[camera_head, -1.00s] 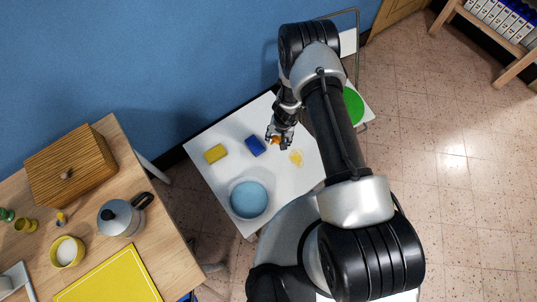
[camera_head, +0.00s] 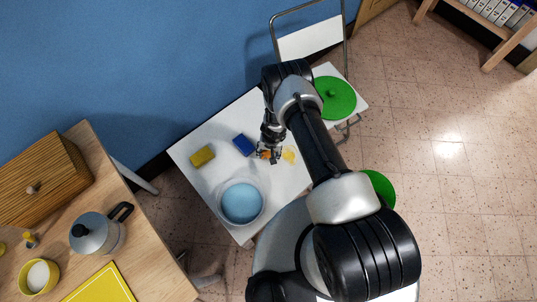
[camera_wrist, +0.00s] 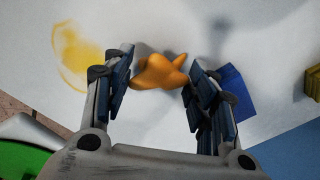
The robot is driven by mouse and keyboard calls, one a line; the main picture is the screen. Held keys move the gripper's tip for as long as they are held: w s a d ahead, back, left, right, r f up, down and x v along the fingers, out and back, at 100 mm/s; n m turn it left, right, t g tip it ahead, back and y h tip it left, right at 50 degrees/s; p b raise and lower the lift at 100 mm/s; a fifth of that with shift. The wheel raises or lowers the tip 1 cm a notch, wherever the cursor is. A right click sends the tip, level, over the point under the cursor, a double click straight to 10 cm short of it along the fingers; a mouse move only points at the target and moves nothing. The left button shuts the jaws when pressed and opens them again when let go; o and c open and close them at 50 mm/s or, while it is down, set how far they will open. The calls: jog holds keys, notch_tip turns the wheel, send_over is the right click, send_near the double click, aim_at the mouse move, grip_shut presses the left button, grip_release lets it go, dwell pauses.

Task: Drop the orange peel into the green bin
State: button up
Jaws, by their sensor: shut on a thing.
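The orange peel (camera_wrist: 160,72) is between the fingertips of my gripper (camera_wrist: 160,80) in the wrist view, and the fingers are shut on it. In the head view my gripper (camera_head: 268,154) is over the white table, beside a yellow stain, with the peel (camera_head: 266,155) small and partly covered by the fingers. A green round shape (camera_head: 380,188), perhaps the green bin, shows at the right of my arm, which hides part of it. A green surface (camera_wrist: 20,162) also shows at the lower left of the wrist view. The inside of the bin cannot be made out.
A wooden table with a moka pot (camera_head: 97,234) stands at left. Open floor lies at right.

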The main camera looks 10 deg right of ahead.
jog(key=shift+f, duration=0.3)
jog(key=shift+f, duration=0.15)
jog(key=o, duration=1)
notch_tip(320, 180, up, 12)
jog(key=s+p, duration=0.1)
jog(key=p, duration=1.3)
jog(key=shift+d+r, duration=0.2)
jog(key=shift+d, duration=0.2)
